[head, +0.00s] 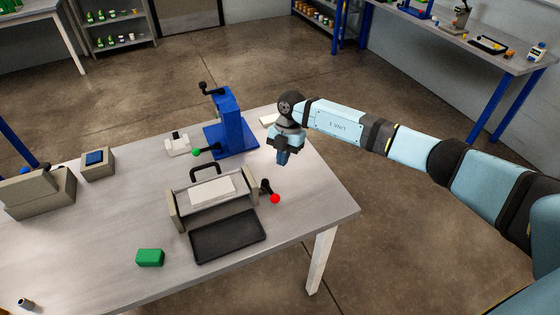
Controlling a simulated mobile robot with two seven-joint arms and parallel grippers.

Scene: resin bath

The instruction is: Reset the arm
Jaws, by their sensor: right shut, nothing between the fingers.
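My right arm reaches in from the right. Its gripper (283,158) points down over the right end of the grey table (318,213), shut and empty. It is to the right of a blue stand with a crank (229,122) and behind a red-knobbed lever (275,198). It appears to touch nothing, though its exact height is hard to tell. My left gripper is not in view.
A grey bath with a black handle (176,207) stands mid-table, a black tray (228,238) before it. A green block (150,257) lies front left. Grey boxes (98,165) stand at left. A small white device (178,145) is behind the bath. Open floor lies right.

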